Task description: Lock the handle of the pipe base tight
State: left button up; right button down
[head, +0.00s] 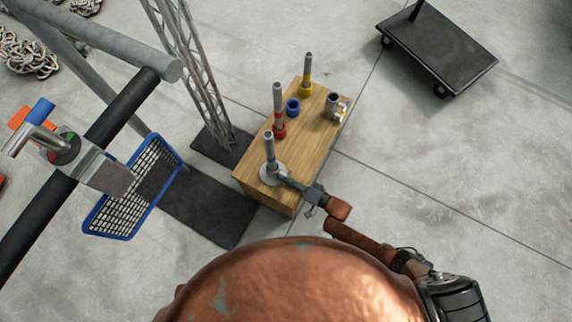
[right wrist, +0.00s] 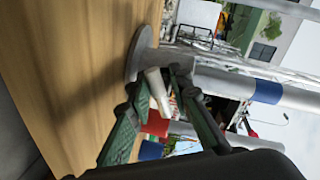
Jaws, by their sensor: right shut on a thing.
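The pipe base (head: 267,180) is a round grey disc on the near end of a wooden box, with an upright grey pipe (head: 268,142) bearing a blue band. My right gripper (head: 284,177) is at the right side of the base, low beside the pipe. In the right wrist view, the base's disc (right wrist: 137,54) lies against the wood and the pipe with its blue band (right wrist: 267,91) extends right. A short pale handle (right wrist: 157,91) sits between the fingers, and the gripper is shut on it. How tight the handle is cannot be told. My left gripper is not in view.
The wooden box (head: 318,135) also carries a red-based pipe (head: 278,110), a yellow-based pipe (head: 307,75), a blue ring (head: 293,107) and a grey cup-like part (head: 332,102). A truss tower (head: 190,70) stands left. A black cart (head: 437,55) stands far right.

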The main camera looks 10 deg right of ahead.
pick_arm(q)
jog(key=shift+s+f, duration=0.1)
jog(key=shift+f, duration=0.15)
pick_arm(e)
jog(key=shift+r+m+g, duration=0.1)
jog(key=shift+m+g, duration=0.2)
jog(key=shift+m, duration=0.6)
jog(key=c, duration=1.8)
grip_release()
jog(key=shift+o, duration=0.2)
jog(key=shift+v, duration=4)
